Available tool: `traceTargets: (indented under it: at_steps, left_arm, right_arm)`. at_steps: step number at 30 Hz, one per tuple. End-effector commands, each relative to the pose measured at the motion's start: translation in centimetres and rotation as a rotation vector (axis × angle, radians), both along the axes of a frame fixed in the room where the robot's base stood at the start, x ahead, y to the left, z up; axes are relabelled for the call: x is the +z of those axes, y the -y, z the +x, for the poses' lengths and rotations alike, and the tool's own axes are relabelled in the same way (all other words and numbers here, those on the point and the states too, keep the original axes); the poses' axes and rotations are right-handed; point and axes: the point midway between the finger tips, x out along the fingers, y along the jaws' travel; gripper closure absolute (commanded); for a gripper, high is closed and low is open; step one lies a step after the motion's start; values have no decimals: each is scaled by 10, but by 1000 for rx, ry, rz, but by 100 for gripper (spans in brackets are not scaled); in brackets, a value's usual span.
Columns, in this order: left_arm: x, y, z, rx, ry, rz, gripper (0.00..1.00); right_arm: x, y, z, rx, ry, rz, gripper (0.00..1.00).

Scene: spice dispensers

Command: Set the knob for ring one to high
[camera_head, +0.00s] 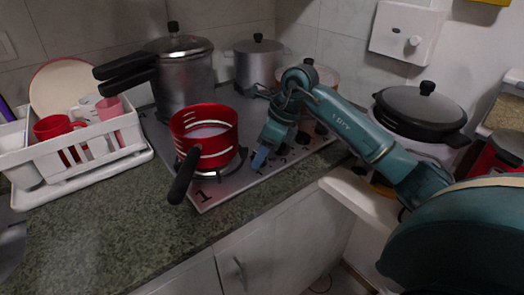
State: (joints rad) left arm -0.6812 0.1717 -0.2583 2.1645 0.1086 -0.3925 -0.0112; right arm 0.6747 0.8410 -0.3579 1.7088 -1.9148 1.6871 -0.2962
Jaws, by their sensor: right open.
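The metal cooktop (225,193) lies on the counter with a black "1" printed at its front corner. A red pot (205,140) with a black handle stands on the burner near that mark. My right gripper (260,158) is over the cooktop, just right of the red pot, pointing down. It is open, with a blue fingertip low near the cooktop surface. Dark knobs (321,128) show behind and right of the gripper. The knob for ring one cannot be made out; the gripper covers part of that area. My left gripper is not in view.
A pressure cooker (185,80) and a lidded steel pot (257,62) stand at the back. A white dish rack (75,167) with cups and a plate is at left. A black lidded pan (420,108) is at right. The front counter (130,225) is clear.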

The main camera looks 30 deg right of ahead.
Motion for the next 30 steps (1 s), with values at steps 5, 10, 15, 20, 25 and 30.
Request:
traceTargets:
  at_steps: [5,10,15,20,25,30]
  left_arm:
    - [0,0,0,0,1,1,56]
    - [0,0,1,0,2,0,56]
    - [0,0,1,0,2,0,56]
    - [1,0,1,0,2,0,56]
    - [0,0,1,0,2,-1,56]
    - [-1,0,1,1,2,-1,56]
  right_arm:
    - [0,0,0,0,0,0,56]
    - [0,0,0,0,0,0,67]
    - [0,0,0,0,-1,1,81]
    - [0,0,0,-1,0,0,88]
    - [0,0,-1,-25,-1,0,88]
    - [0,0,-1,-97,1,-1,88]
